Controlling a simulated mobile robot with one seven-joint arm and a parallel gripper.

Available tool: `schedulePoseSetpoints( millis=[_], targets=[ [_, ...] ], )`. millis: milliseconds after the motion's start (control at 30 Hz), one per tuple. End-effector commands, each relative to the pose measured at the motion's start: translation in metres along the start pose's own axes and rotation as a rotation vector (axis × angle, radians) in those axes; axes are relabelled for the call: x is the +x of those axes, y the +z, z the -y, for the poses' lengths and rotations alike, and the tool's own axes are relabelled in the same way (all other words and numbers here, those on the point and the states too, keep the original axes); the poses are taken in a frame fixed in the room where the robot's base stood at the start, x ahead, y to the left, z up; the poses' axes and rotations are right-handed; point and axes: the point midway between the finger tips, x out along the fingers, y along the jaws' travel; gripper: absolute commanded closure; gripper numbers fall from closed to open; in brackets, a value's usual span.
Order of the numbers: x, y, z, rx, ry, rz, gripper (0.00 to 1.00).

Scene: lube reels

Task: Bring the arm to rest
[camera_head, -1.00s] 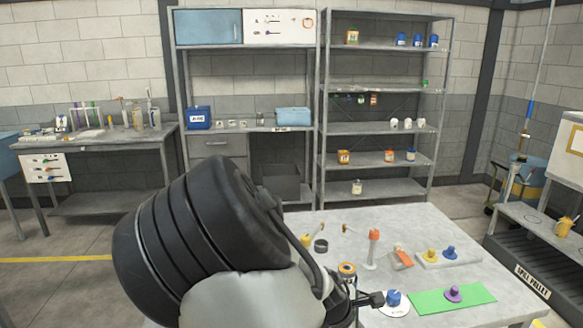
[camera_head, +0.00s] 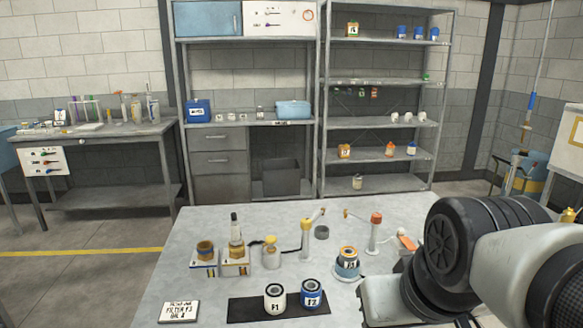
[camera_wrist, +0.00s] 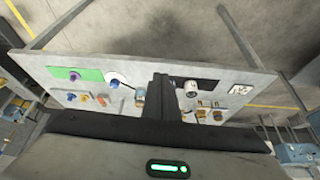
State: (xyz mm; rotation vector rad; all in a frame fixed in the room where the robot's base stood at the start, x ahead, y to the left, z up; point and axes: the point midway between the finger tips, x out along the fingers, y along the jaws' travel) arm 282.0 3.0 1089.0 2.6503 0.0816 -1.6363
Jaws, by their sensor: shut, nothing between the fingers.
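My arm fills the lower right of the head view, raised in front of the table's right side, and hides that part. My gripper's fingertips are not visible in the head view. In the wrist view my gripper (camera_wrist: 160,88) shows as two dark fingers pressed together, shut and empty. It appears above the grey table (camera_wrist: 215,62), apart from the things on it.
On the table (camera_head: 215,225) a white can (camera_head: 274,297) and a blue can (camera_head: 311,295) stand on a black mat (camera_head: 240,309). A label card (camera_head: 180,311) lies left. A green mat (camera_wrist: 88,74) shows in the wrist view. Shelves (camera_head: 385,118) stand behind.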

Motion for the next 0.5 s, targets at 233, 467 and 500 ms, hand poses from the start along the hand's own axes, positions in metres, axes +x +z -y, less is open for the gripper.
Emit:
schedulePoseSetpoints(
  millis=[233, 467, 500],
  targets=[
    [-0.049, -0.01, -0.002, 0.052, 0.033, -0.027, 1.0],
    [-0.101, -0.037, -0.002, 0.05, 0.032, -0.027, 1.0],
    [-0.111, -0.042, -0.002, 0.05, 0.032, -0.027, 1.0]
  ],
)
